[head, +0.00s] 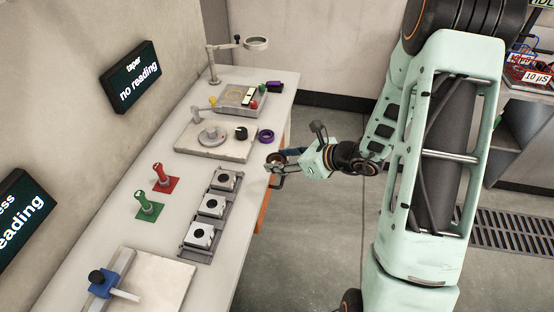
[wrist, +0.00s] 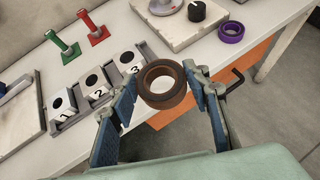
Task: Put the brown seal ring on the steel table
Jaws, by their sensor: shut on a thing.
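The brown seal ring (wrist: 163,101) is between the blue-padded fingers of my gripper (wrist: 162,82) in the wrist view. My gripper is shut on it, and its hole faces the camera. In the wrist view the ring overlaps the table's front edge (wrist: 208,66). I cannot tell its height above the top.
Numbered blocks (head: 211,206) sit in a rack near the edge. Behind them stand a red (head: 164,178) and a green handled piece (head: 147,207). A purple ring (head: 266,136) lies beside a stone plate (head: 190,145). Bare tabletop lies between rack and plate.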

